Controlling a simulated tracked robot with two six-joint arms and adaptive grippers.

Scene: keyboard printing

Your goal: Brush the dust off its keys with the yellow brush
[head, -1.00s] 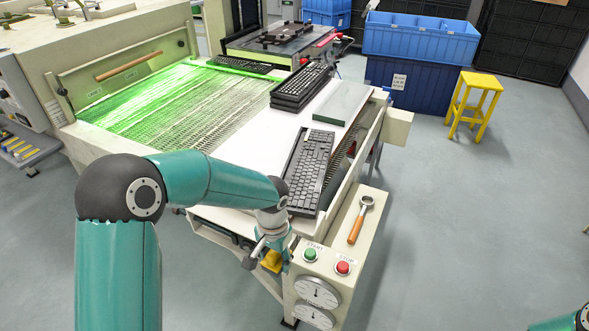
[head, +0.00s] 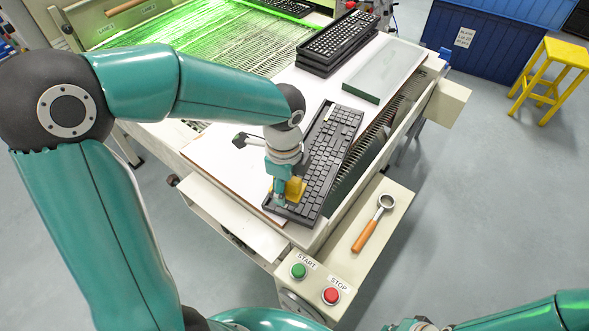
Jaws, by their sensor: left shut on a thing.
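A black keyboard (head: 328,158) lies lengthwise on the white tabletop near its right edge. My left gripper (head: 283,198) is at the keyboard's near left end, pointing down. It is shut on the yellow brush (head: 295,190), which is at the near keys. Whether the bristles touch the keys cannot be made out, and dust is too small to tell. My right arm shows only at the bottom right, with a piece of it at the lower edge (head: 415,325); its fingers cannot be made out.
A stack of keyboards (head: 335,45) and a grey-green block (head: 383,72) stand farther back on the white table (head: 215,155). A wooden-handled magnifier-like tool (head: 372,225) lies on the front panel, by the green (head: 299,271) and red (head: 331,296) buttons. A yellow stool (head: 550,80) stands right.

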